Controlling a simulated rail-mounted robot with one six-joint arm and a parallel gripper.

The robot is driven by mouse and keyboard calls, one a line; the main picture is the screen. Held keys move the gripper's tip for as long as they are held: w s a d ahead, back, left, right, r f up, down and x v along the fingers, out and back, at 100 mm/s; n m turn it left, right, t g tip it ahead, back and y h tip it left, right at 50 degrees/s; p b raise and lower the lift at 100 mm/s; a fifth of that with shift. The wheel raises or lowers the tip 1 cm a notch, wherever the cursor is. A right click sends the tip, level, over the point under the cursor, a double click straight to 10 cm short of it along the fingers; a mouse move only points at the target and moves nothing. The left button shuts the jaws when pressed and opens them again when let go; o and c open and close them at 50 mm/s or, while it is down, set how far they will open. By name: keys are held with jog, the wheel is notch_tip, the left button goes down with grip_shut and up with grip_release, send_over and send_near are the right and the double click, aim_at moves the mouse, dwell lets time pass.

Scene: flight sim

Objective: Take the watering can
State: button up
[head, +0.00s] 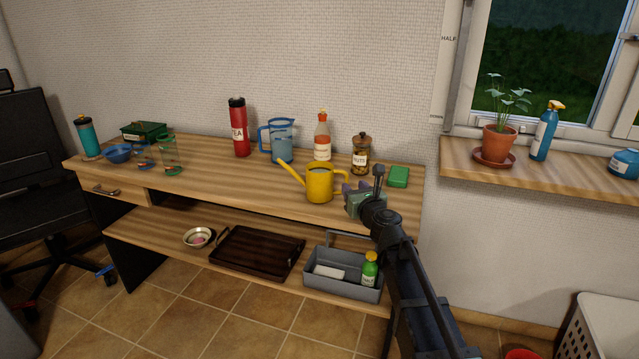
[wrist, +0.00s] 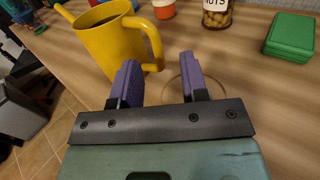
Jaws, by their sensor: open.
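The yellow watering can (head: 319,184) stands upright on the wooden tabletop, its spout pointing left and its handle on the right. In the wrist view the can (wrist: 108,42) is at the upper left, with its handle (wrist: 152,42) towards my gripper. My gripper (head: 353,187) is just right of the can, at about the height of the tabletop items. Its purple fingers (wrist: 160,80) are apart with nothing between them. The left finger is close to the handle; I cannot tell whether they touch.
Behind the can stand a sauce bottle (head: 322,138), a nuts jar (head: 361,154) and a blue pitcher (head: 281,140). A green box (head: 396,176) lies right of my gripper. The shelf below holds a grey bin (head: 343,286) and a dark tray (head: 257,258).

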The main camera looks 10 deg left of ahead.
aim_at(347, 181)
jog(key=x, duration=0.5)
jog(key=shift+a, duration=0.15)
grip_shut()
